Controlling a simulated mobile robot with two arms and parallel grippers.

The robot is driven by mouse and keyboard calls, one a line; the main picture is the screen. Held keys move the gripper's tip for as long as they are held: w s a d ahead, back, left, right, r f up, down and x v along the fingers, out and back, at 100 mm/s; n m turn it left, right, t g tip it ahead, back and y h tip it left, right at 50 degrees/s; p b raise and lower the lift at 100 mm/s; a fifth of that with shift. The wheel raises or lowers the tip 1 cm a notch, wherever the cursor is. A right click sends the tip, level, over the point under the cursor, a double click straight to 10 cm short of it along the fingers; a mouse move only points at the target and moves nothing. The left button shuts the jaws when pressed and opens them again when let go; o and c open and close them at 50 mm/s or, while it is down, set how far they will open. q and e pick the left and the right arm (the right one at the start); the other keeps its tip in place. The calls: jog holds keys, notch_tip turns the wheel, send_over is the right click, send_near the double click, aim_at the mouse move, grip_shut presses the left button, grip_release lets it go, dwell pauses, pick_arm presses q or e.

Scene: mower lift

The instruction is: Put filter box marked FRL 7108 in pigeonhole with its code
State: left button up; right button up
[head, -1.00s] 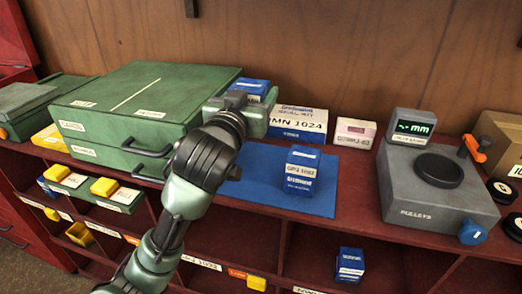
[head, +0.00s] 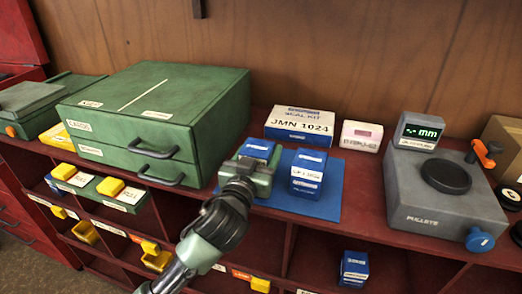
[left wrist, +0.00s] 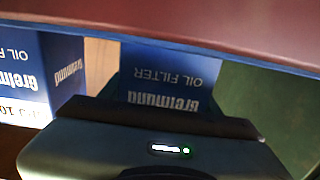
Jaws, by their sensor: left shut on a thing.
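My left gripper (head: 250,172) is shut on a blue oil filter box (head: 259,149) over the left part of the blue mat (head: 328,210). The held box also shows in the left wrist view (left wrist: 172,72), with "OIL FILTER" upside down; its code label is hidden. A second blue and white filter box (head: 307,172) stands on the mat just right of the gripper, apart from it. Its code is too small to read now. The pigeonholes (head: 255,240) lie below the bench top, with labels along their edges that I cannot read. My right gripper is out of view.
A green drawer cabinet (head: 150,110) stands to the left. Behind the mat are a box marked JMN 1024 (head: 300,125) and a small white box (head: 361,136). A grey measuring device (head: 440,195) stands to the right. One pigeonhole holds a blue box (head: 353,268).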

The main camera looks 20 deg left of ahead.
pick_arm(q)
jog(key=o, duration=1.7)
jog(key=shift+f, duration=0.1)
